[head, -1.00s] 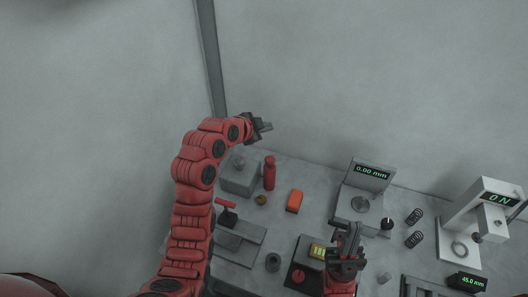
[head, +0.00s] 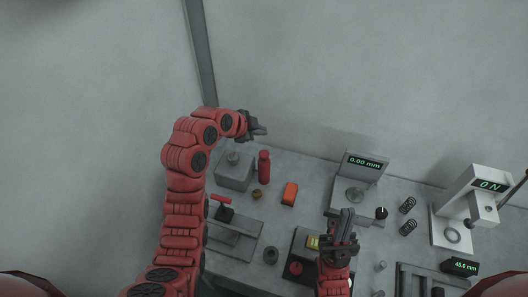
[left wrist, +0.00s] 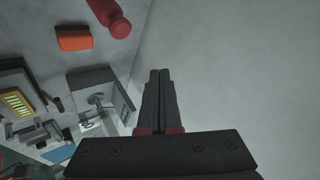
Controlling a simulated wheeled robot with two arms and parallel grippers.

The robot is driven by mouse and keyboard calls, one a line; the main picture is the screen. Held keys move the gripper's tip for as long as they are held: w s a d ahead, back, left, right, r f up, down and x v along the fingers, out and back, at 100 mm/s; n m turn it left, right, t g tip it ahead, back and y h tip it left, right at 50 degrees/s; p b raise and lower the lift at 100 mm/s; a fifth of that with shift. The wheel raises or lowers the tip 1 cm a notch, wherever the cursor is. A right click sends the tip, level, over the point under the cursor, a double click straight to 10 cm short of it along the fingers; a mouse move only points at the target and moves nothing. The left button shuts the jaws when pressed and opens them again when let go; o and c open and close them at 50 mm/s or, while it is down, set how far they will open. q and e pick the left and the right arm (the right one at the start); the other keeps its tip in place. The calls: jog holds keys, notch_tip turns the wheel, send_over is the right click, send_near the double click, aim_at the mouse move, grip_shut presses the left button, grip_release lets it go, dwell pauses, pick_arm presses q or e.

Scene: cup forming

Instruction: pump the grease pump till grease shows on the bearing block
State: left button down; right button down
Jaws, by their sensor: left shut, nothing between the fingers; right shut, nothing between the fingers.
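A grey block with a round stub on top (head: 234,171) stands at the back left of the table; it looks like the bearing block. A red upright cylinder with a narrower top (head: 264,167) stands just right of it and may be the grease pump; it also shows at the top of the left wrist view (left wrist: 110,16). I see no clear grease on the block. My left gripper (head: 262,131) is shut and empty, raised above and behind the block and cylinder, touching neither. My right gripper (head: 346,213) is shut and empty above the table's front middle.
An orange block (head: 290,194) and a small brown knob (head: 257,194) lie near the cylinder. A red-handled fixture (head: 222,208) stands in front of the block. A gauge stand (head: 354,185), springs (head: 407,205) and a press (head: 470,205) fill the right side.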

aim_at(261, 154)
pick_arm(q)
notch_tip(261, 154, down, 4)
jog(key=shift+r+p, duration=0.15)
jog(key=shift+p, duration=0.3)
notch_tip(261, 154, down, 3)
jog(key=shift+r+b, duration=0.15)
jog(key=shift+b, duration=0.9)
jog(key=shift+f+b, duration=0.4)
jog(key=shift+f, duration=0.05)
jog(key=shift+r, duration=0.1)
jog(key=shift+f+b, duration=0.5)
jog(key=shift+b, duration=0.35)
